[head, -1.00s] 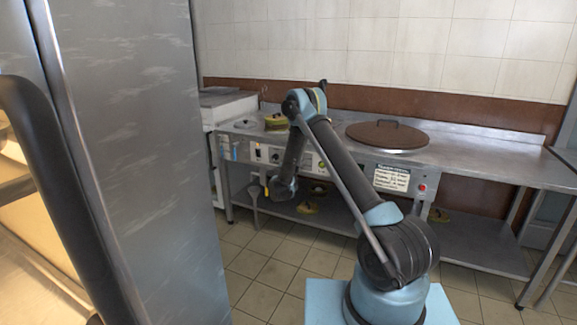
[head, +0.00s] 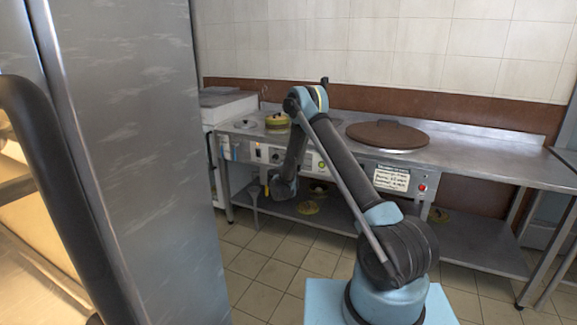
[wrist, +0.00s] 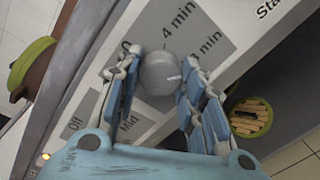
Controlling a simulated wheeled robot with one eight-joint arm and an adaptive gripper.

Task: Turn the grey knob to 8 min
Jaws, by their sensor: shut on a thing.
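The round grey knob (wrist: 158,75) sits on the panel in the wrist view, with a light pointer mark on its right side. My gripper (wrist: 162,62) has one finger on each side of the knob and is shut on it. A "4 min" label (wrist: 179,20) is above the knob in the picture, and a "0" label is at its upper left. Another "min" label (wrist: 208,44) is at upper right, its number partly hidden by a finger. The mark points right, lower than this label. In the head view my arm hides the knob.
The steel counter (head: 480,160) carries a large brown lid (head: 388,135) and a green-yellow pot (head: 276,121). A lower shelf (head: 460,254) runs beneath. A tall metal cabinet (head: 140,150) blocks the left. Tiled floor (head: 250,275) is open before the counter.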

